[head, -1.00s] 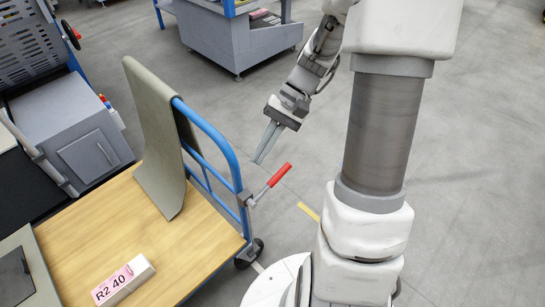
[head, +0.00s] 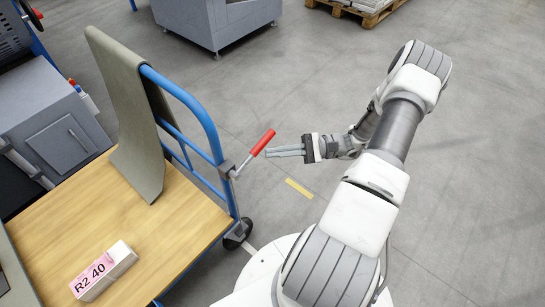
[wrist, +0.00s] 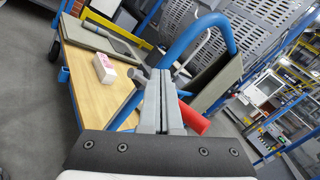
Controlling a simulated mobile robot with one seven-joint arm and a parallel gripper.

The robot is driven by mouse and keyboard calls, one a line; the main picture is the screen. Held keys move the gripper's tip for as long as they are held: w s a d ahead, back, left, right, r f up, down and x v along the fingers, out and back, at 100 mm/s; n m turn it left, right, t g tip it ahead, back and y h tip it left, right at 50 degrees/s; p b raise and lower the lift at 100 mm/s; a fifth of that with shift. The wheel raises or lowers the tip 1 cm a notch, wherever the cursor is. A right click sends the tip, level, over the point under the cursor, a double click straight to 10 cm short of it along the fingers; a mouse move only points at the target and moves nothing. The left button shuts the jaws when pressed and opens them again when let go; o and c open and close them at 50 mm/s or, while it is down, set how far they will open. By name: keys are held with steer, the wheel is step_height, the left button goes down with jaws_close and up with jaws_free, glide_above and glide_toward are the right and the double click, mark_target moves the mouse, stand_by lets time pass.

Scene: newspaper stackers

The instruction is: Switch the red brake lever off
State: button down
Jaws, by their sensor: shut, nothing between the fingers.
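The red brake lever (head: 263,143) has a red grip on a thin metal rod. It is mounted by a bracket (head: 228,169) on the blue tube handle (head: 208,123) of a cart and points up and to the right. My gripper (head: 268,151) is shut and empty, with its fingertips pointing left at the red grip. In the head view the tips lie just beside or behind the grip; I cannot tell whether they touch. In the wrist view the red grip (wrist: 194,119) shows just right of my shut fingers (wrist: 160,75), partly hidden by them.
The cart's wooden deck (head: 188,233) carries a white box labelled R2 40 (head: 122,257) and a bent grey-green sheet (head: 130,110). A grey cabinet (head: 60,140) stands at the left. A pallet (head: 365,12) lies at the back. The floor to the right is open.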

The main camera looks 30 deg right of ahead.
steer(key=s+d+f+m+t+h+b, duration=0.1)
steer(key=d+f+m+t+h+b, duration=0.1)
steer(key=f+m+t, duration=0.3)
steer(key=s+d+f+m+t+h+b, duration=0.2)
steer(key=f+m+t, duration=0.4)
steer(key=f+t, duration=0.4)
steer(key=d+h, duration=0.1)
steer(key=d, duration=0.1)
steer(key=shift+s+d+h+b, duration=0.2)
steer(key=shift+d+h+b, duration=0.1)
steer(key=s+r+b+x, duration=0.1)
steer(key=r+x, duration=0.1)
steer(key=x, duration=1)
steer(key=shift+a+r, duration=0.2)
steer(key=shift+r, duration=0.1)
